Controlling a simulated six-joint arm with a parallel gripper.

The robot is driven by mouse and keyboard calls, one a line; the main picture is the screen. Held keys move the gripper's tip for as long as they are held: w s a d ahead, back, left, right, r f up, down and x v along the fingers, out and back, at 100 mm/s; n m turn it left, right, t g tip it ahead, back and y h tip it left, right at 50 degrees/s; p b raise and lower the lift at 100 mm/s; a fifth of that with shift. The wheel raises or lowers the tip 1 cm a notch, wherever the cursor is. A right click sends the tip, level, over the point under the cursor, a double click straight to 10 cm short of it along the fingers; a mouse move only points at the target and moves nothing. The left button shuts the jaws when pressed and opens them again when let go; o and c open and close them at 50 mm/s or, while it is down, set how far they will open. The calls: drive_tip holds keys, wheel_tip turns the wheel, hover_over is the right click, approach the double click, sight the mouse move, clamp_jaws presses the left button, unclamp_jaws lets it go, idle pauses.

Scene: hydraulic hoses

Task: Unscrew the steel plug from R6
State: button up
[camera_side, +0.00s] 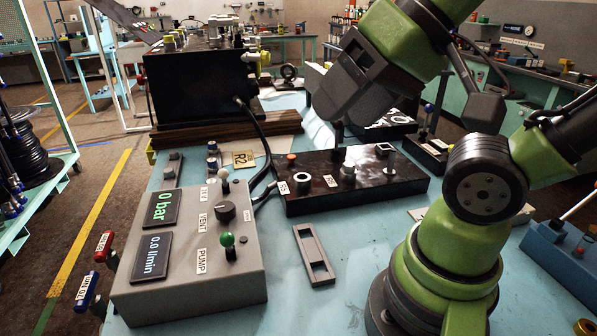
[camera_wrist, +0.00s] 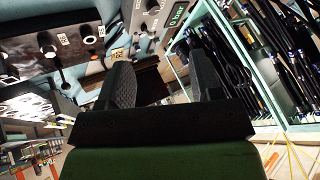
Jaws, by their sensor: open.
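A dark manifold block (camera_side: 410,184) lies on the bench in the middle of the side view, with several steel fittings and small white labels on top. One rounded steel fitting (camera_side: 347,174) stands near its middle. The block also shows at the upper left of the wrist view (camera_wrist: 30,62). My gripper (camera_wrist: 162,78) is open, with nothing between its fingers. In the side view it is tilted in the air above and behind the block, apart from it.
A grey control box (camera_side: 190,255) with a 0 bar display stands at the front left. A flat grey slotted bar (camera_side: 311,256) lies before the block. A black power unit (camera_side: 200,88) and a hose (camera_side: 262,135) are behind.

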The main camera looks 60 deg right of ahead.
drive_tip(key=w+d+m+g+h, duration=0.2)
drive_tip(key=w+d+m, duration=0.45)
drive_tip(key=m, duration=0.25)
drive_tip(key=m+g, duration=0.5)
drive_tip(key=m, duration=1.5)
hover_over(351, 164)
wheel_tip(351, 164, down, 15)
drive_tip(key=shift+s+r, duration=0.1)
wheel_tip(351, 164, down, 9)
drive_tip(key=shift+f, duration=0.1)
